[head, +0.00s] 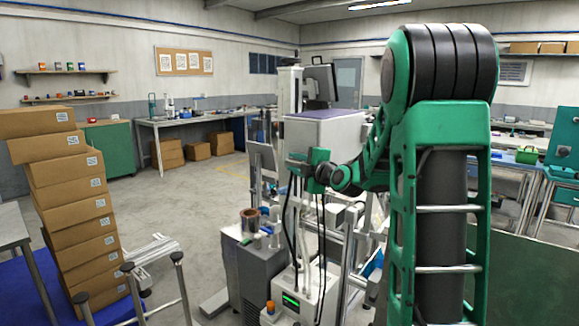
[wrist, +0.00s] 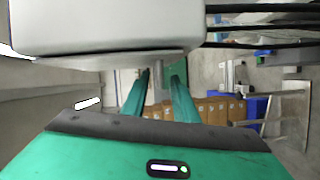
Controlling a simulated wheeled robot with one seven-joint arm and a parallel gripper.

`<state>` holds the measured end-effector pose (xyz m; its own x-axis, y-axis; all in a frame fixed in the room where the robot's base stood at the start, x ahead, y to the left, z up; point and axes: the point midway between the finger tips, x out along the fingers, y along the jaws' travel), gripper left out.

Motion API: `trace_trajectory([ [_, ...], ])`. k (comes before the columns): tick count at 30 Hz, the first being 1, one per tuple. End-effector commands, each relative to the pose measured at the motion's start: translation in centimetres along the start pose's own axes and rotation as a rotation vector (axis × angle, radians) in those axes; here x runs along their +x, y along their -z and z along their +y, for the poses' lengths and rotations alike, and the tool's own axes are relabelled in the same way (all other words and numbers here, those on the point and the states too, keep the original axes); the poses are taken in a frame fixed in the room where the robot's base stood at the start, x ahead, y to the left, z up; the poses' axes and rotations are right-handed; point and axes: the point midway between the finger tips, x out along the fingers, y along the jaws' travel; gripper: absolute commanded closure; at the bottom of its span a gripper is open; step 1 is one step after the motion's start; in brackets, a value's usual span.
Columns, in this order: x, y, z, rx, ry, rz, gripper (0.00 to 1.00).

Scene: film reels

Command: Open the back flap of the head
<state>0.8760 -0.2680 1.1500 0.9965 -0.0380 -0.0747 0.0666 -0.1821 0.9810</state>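The head looks like a light grey box-shaped housing (head: 335,133) with a purplish top, at the upper part of the machine in the middle of the head view. My gripper (head: 298,160) is in front of its lower left side in that view. In the wrist view a large pale grey housing with a rounded lower edge (wrist: 110,28) fills the upper left, close to the camera.
A tall stack of cardboard boxes (head: 78,205) stands at the left. Under the head are a grey cabinet (head: 248,275), hanging black cables (head: 293,225) and metal frames. Dark cables (wrist: 260,30) cross the upper right of the wrist view. The floor at left centre is clear.

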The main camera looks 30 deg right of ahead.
Motion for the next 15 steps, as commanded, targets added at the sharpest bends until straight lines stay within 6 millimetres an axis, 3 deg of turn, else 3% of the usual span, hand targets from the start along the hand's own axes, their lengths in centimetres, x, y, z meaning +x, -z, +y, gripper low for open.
trace_trajectory([
  [13, 1.01, 0.03, -0.01, 0.001, 0.0, 0.0, 0.74],
  [15, 1.0, 0.02, -0.01, 0.001, 0.0, 0.0, 0.9],
])
